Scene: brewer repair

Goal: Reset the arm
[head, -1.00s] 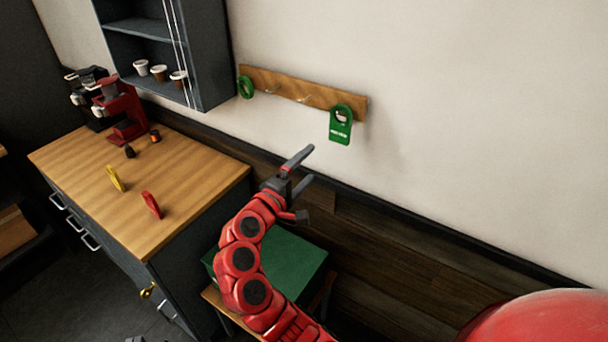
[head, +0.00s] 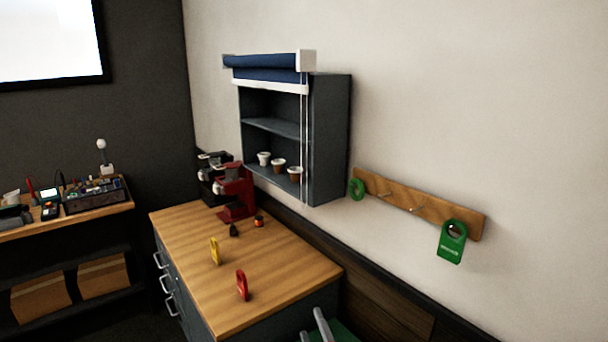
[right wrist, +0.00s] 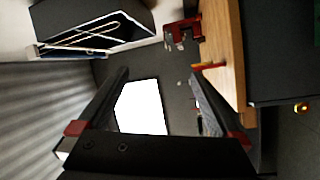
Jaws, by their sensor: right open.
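My right gripper (head: 313,326) shows only by its grey fingertips at the bottom edge of the head view, just off the front right corner of the wooden counter (head: 190,250). The rest of that arm is out of the picture. In the right wrist view the two dark fingers of the right gripper (right wrist: 160,72) stand wide apart with nothing between them. My left gripper is in neither view.
A red clip-like piece (head: 242,286), a yellow one (head: 215,252) and a red coffee machine (head: 235,192) stand on the counter. A green tag (head: 452,243) hangs on the wooden hook rail (head: 400,197). A cabinet (head: 330,140) is on the wall. A workbench (head: 110,205) stands at left.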

